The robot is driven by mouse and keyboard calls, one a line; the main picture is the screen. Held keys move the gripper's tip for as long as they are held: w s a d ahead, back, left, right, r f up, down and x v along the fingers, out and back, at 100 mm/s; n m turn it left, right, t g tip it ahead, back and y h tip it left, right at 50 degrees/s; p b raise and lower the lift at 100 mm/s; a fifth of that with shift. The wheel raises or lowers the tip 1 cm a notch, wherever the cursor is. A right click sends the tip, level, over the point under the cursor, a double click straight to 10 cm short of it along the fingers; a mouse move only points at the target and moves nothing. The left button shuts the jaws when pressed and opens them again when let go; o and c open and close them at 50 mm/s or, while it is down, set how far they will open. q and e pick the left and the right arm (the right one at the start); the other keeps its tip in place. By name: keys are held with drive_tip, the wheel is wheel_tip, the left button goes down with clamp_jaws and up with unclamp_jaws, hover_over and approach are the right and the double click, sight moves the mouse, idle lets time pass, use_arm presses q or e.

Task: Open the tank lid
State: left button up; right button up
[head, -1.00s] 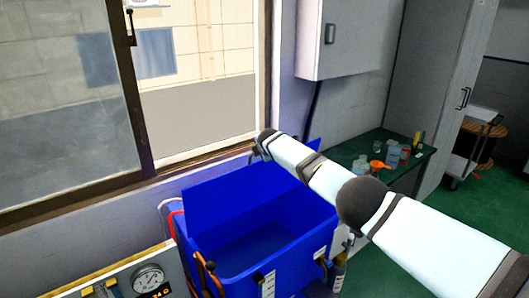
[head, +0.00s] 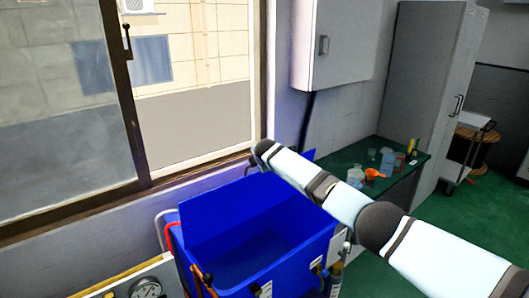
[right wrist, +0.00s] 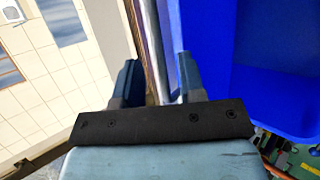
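The blue tank (head: 292,270) stands below the window with its top open, and its inside shows. Its blue lid (head: 215,217) stands raised along the window side, tilted up. My right arm reaches in from the right across the tank, and its end is by the lid's upper edge. In the right wrist view my right gripper (right wrist: 157,68) has its two fingers apart with nothing clearly held between them. The blue tank and lid (right wrist: 207,45) are to the right of the fingers there. My left gripper is not in view.
The window frame (head: 125,100) is close behind the lid. A green table (head: 405,167) with bottles and an orange item (head: 373,174) stands behind my right arm. A grey cabinet (head: 335,45) hangs on the wall. A gauge (head: 145,288) is at the lower left.

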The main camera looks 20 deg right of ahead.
drive_tip(key=v, duration=1)
drive_tip(key=shift+b, duration=0.4)
drive_tip(key=shift+s+r, duration=0.1)
drive_tip(key=s+a+f+m+y, duration=0.2)
drive_tip(key=s+a+f+m, duration=0.15)
drive_tip(key=s+f, duration=0.8)
drive_tip(key=s+a+f+m+y, duration=0.4)
drive_tip(key=s+f, duration=0.5)
drive_tip(key=f, duration=0.6)
drive_tip(key=s+d+f+m, duration=0.1)
drive_tip(key=s+f+m, duration=0.1)
drive_tip(key=s, duration=0.9)
drive_tip(key=s+d+f+m+h, duration=0.1)
drive_tip(key=s+d+f+m, duration=0.1)
drive_tip(key=s, duration=0.9)
drive_tip(key=s+d+f+m, duration=0.2)
drive_tip(key=s+f+m, duration=0.2)
drive_tip(key=s, duration=0.7)
drive_tip(key=shift+m+t+h, duration=0.3)
drive_tip(key=shift+m+t, duration=0.1)
drive_tip(key=shift+m, duration=0.65)
drive_tip(key=shift+s+d, duration=0.1)
